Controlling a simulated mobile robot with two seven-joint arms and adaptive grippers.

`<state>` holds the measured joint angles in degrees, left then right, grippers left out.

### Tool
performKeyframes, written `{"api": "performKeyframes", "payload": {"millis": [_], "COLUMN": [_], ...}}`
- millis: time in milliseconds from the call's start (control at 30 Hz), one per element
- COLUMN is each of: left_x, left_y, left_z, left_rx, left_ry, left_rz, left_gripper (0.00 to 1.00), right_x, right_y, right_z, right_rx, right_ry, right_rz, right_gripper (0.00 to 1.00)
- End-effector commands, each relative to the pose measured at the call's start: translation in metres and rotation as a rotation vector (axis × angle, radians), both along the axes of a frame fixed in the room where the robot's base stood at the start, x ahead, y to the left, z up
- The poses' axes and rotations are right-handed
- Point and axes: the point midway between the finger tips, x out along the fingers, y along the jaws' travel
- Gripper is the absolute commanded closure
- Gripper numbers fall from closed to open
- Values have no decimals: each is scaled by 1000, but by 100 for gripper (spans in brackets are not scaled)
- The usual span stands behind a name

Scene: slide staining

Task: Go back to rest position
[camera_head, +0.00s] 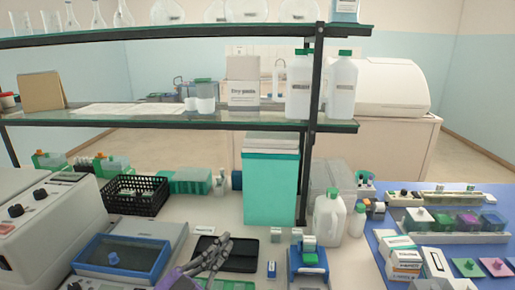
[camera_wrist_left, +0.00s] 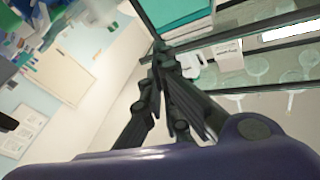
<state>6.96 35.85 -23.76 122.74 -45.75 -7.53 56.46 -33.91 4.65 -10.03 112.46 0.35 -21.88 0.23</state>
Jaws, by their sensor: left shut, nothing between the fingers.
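My left gripper (camera_head: 222,246) shows at the bottom middle of the head view, in front of a black tray (camera_head: 238,262) on the bench. Its dark fingers are together and hold nothing. In the left wrist view the gripper (camera_wrist_left: 163,52) also has its fingers closed, pointing toward the shelf and the teal box. My right gripper is in neither view.
A teal box (camera_head: 270,188) stands behind the gripper, under a two-level shelf (camera_head: 150,122). A grey instrument (camera_head: 45,225) is at the left. White bottles (camera_head: 329,218) and a blue mat (camera_head: 385,243) with staining jars are at the right. Little bench is clear.

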Motion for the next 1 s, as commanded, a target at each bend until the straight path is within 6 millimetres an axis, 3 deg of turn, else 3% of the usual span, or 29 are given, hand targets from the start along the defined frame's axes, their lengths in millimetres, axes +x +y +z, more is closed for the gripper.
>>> {"api": "performKeyframes", "payload": {"millis": [100,200,367,500,600,1000], "left_x": [-11,-40,-119,-188,-227,-345], "left_y": [71,119,165,176,176,159], "left_z": [-50,-101,-181,-224,-241,-267], "left_rx": [-55,-40,28,89,124,206], "left_ry": [206,413,782,1045,1182,1573], "left_rz": [335,543,741,793,796,709], "left_gripper": [100,100,100,100,100,100], "right_x": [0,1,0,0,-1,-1], "right_y": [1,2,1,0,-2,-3], "right_z": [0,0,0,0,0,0], "right_rx": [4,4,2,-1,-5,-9], "right_ry": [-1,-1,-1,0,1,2], "right_rz": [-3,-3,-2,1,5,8], "right_gripper": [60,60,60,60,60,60]}}
